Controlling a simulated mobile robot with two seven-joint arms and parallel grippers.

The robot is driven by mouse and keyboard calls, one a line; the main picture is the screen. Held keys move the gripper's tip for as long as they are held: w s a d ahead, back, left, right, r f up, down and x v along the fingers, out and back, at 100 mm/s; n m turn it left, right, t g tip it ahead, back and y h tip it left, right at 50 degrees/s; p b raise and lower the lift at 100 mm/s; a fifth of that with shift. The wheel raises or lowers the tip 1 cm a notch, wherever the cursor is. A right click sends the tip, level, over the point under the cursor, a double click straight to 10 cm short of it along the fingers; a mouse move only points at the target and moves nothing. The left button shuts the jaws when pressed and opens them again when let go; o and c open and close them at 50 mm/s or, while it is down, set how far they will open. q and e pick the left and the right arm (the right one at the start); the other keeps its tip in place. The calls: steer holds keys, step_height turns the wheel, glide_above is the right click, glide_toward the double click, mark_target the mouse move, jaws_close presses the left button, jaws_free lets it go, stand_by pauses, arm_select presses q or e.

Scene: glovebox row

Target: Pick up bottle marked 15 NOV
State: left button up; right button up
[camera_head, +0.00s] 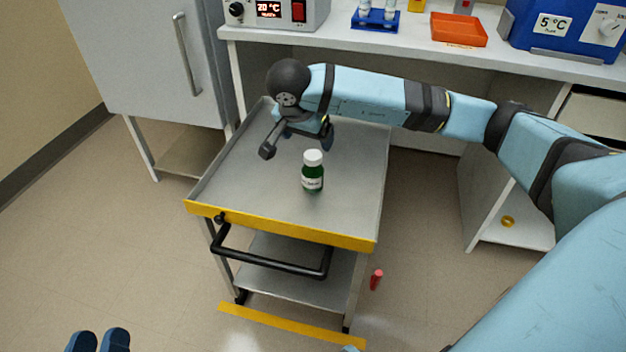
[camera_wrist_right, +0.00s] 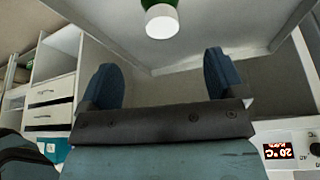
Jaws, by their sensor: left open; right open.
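A green bottle (camera_head: 312,178) with a white cap and a white label stands upright on the top tray of the cart (camera_head: 255,180). The label's writing is too small to read. My right gripper (camera_head: 297,145) is open and empty above the tray, just behind and left of the bottle, not touching it. In the right wrist view the bottle's white cap (camera_wrist_right: 162,22) shows at the top edge, beyond the two spread fingers of the right gripper (camera_wrist_right: 160,62). My left gripper (camera_head: 98,342) shows only its blue fingertips at the bottom left, apart and empty, away from the cart.
The cart has a raised rim, a yellow front edge (camera_head: 280,226) and a black handle (camera_head: 270,265). Behind it, a bench (camera_head: 390,49) holds an orange tray (camera_head: 459,30), a blue tube rack (camera_head: 375,19) and a blue device (camera_head: 570,28). A red object (camera_head: 376,279) is on the floor.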

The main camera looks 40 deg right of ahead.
mark_target(312, 156)
steer(key=b+x, duration=0.1)
steer(key=x, duration=0.5)
steer(key=shift+f+b, duration=0.15)
steer(key=shift+b, duration=0.15)
steer(key=b+x, duration=0.2)
steer(key=x, duration=0.2)
steer(key=shift+a+f, duration=0.15)
steer(key=shift+f, duration=0.15)
steer(key=shift+w+f+b, duration=0.1)
steer(key=shift+f+b, duration=0.1)
steer(key=shift+b, duration=0.15)
arm_select(q)
steer(key=f+g, duration=0.1)
steer(key=f, duration=0.2)
steer(key=f+m+g, duration=0.1)
steer(key=f, duration=0.2)
steer(key=shift+w+d, duration=0.1)
steer(key=shift+w, duration=0.1)
arm_select(e)
steer(key=shift+c, duration=0.2)
steer(key=c, duration=1.1)
